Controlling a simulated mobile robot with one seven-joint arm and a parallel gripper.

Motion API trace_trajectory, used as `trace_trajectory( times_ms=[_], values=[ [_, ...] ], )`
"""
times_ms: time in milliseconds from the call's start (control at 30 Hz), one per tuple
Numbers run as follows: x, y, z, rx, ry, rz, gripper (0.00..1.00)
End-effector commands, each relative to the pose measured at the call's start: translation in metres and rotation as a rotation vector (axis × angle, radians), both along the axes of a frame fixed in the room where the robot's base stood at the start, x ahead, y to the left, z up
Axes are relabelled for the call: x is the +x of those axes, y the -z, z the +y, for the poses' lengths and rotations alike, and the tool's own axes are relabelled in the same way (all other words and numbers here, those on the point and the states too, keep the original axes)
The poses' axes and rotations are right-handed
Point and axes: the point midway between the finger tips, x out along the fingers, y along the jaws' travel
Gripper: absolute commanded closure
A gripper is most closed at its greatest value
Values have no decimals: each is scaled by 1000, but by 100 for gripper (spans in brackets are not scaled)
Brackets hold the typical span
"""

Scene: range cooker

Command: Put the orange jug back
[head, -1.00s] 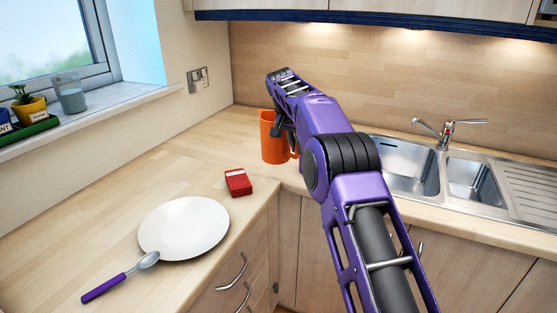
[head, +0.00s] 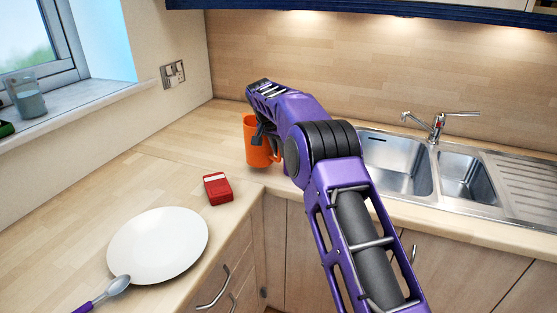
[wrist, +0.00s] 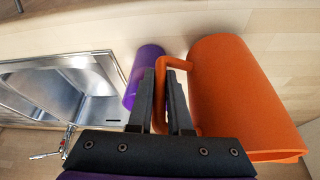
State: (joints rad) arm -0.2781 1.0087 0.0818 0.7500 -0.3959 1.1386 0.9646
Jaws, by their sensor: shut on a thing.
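The orange jug (head: 255,155) is upright at the back corner of the counter in the head view, partly covered by my arm. In the wrist view the jug (wrist: 235,90) fills the right side, its handle (wrist: 166,63) pointing left. My gripper (wrist: 162,85) is shut on the handle, with one dark finger on each side of it. In the head view my gripper (head: 263,130) is beside the jug, its fingers mostly hidden. I cannot tell whether the jug's base touches the counter.
A purple cylindrical thing (wrist: 146,70) stands close behind my fingers in the wrist view, hidden in the head view. The sink (head: 398,165) is to the right. A red box (head: 217,189), a white plate (head: 158,245) and a spoon (head: 117,285) lie in front on the left counter.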

Motion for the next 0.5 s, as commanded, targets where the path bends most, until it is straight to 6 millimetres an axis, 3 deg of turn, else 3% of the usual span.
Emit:
trace_trajectory(
  times_ms=[200, 500],
  values=[
    [0, 29, 0, 0, 0, 0, 100],
    [0, 32, 0, 1, 0, -3, 100]
  ],
)
